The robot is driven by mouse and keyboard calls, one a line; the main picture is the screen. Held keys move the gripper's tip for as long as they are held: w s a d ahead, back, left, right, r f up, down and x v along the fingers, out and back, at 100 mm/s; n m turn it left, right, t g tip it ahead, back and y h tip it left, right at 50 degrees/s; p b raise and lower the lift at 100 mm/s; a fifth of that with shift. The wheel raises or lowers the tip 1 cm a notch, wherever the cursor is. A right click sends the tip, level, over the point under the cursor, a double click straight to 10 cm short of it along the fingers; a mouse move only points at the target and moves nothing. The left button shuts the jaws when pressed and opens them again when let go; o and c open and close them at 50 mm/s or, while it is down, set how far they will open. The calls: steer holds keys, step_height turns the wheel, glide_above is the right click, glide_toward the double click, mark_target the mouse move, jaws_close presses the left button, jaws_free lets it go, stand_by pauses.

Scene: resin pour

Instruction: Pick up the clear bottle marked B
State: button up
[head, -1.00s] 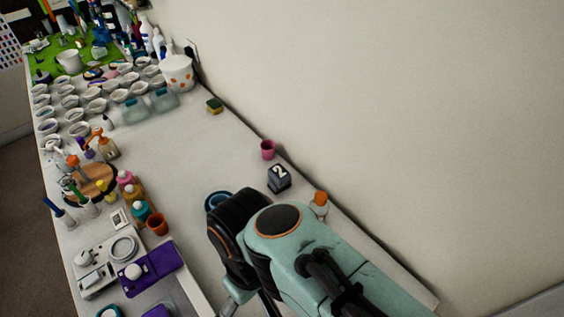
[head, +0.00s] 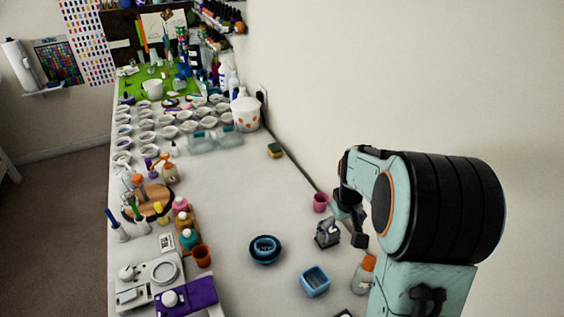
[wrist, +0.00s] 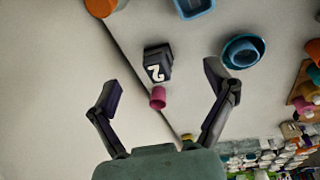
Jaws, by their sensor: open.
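A clear bottle with an orange cap (head: 362,278) stands at the right, partly hidden by my arm. No letter B can be read on any of them.
Blue bowls (head: 265,250) and a blue square tray (head: 315,282) lie left of the orange-capped bottle. A pink cup (head: 320,202) stands near the wall. Jars, a scale and a purple mat (head: 190,298) fill the left edge. The middle of the table is clear.

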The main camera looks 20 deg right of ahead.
mark_target(365, 274)
steer(key=s+d+f, duration=0.1)
steer(key=s+f, duration=0.1)
steer(key=s+d+f+m+g, duration=0.1)
steer(key=s+d+f, duration=0.1)
steer(key=s+d+f+m+y, duration=0.1)
steer(key=s+d+f, duration=0.1)
steer(key=f, duration=0.1)
steer(key=shift+g, duration=0.3)
steer(key=shift+s+d+f+m, duration=0.1)
steer(key=shift+d+f+m, duration=0.05)
steer(key=shift+f+m, duration=0.15)
step_height(365, 274, down, 6)
steer(key=shift+r, duration=0.1)
steer(key=c, duration=1.3)
